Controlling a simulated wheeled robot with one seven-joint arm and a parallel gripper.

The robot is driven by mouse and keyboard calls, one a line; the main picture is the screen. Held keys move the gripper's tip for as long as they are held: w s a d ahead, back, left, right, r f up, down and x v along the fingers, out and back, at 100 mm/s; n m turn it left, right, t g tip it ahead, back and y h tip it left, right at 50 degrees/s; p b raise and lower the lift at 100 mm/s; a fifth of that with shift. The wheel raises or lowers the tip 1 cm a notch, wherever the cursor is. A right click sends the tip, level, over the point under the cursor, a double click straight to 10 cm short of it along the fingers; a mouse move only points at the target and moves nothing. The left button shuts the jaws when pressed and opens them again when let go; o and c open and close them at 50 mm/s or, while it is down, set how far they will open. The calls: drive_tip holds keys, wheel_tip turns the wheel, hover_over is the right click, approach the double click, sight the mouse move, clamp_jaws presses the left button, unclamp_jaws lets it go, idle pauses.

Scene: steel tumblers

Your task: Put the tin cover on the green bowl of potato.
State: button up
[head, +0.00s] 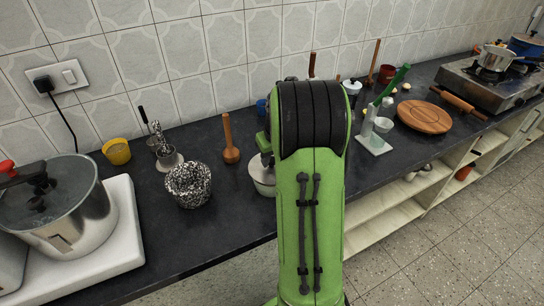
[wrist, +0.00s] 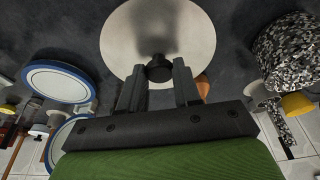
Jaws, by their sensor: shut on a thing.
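The tin cover (wrist: 157,30) is a round, dull silver disc with a black knob. In the wrist view it fills the top middle, with the knob between the fingers of my gripper (wrist: 159,75), which is shut on it.
A black-and-white speckled pot (head: 188,185) stands left of my arm, with a wooden pestle (head: 230,140) and a yellow cup (head: 117,151) behind. A steel cooker (head: 60,205) stands far left. A wooden board (head: 424,116) lies right. Blue-rimmed white dishes (wrist: 62,81) show in the wrist view.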

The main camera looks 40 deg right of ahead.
drive_tip(key=shift+f+b, duration=0.55)
drive_tip(key=shift+f, duration=0.15)
idle(0.5)
drive_tip(key=o, duration=1.1)
drive_tip(key=p+v, duration=0.4)
drive_tip(key=v, duration=1.2)
drive_tip(key=shift+p, duration=0.4)
